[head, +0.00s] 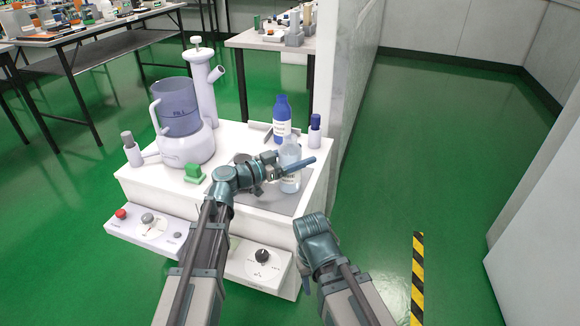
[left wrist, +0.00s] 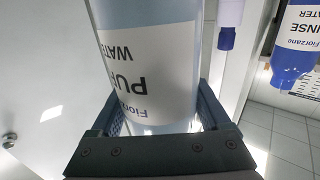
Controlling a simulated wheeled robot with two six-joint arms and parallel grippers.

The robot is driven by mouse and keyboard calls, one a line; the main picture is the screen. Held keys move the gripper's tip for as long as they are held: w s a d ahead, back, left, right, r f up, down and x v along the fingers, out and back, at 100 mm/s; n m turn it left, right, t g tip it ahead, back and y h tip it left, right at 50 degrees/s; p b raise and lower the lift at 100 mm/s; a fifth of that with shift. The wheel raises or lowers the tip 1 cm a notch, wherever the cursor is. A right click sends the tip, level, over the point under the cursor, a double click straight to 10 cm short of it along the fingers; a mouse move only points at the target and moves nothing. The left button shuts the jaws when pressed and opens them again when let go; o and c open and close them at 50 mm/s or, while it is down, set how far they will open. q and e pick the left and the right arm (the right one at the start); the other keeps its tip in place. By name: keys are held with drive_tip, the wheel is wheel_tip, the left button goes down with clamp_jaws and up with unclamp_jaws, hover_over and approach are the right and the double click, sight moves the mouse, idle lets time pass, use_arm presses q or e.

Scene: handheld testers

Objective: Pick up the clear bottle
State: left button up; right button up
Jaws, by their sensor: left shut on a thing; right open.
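The clear bottle (head: 290,153) has a white label and stands upright at the right part of the white bench unit. My left gripper (head: 290,168) is shut around the bottle's body, with its fingers on either side. In the left wrist view the bottle (left wrist: 150,65) fills the space between the fingers, its label reading "Pure water" upside down. My right gripper (head: 318,245) is open and empty, low in front of the unit's right corner.
A blue-capped rinse bottle (head: 282,112) stands just behind the clear bottle; it also shows in the left wrist view (left wrist: 296,40). A small blue-topped vial (head: 314,134) is to the right. A large "FILL" vessel (head: 180,108) and a green block (head: 194,172) are left. A wall (head: 346,80) rises right.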

use_arm(q)
clamp_jaws()
drive_tip(key=shift+r, duration=0.15)
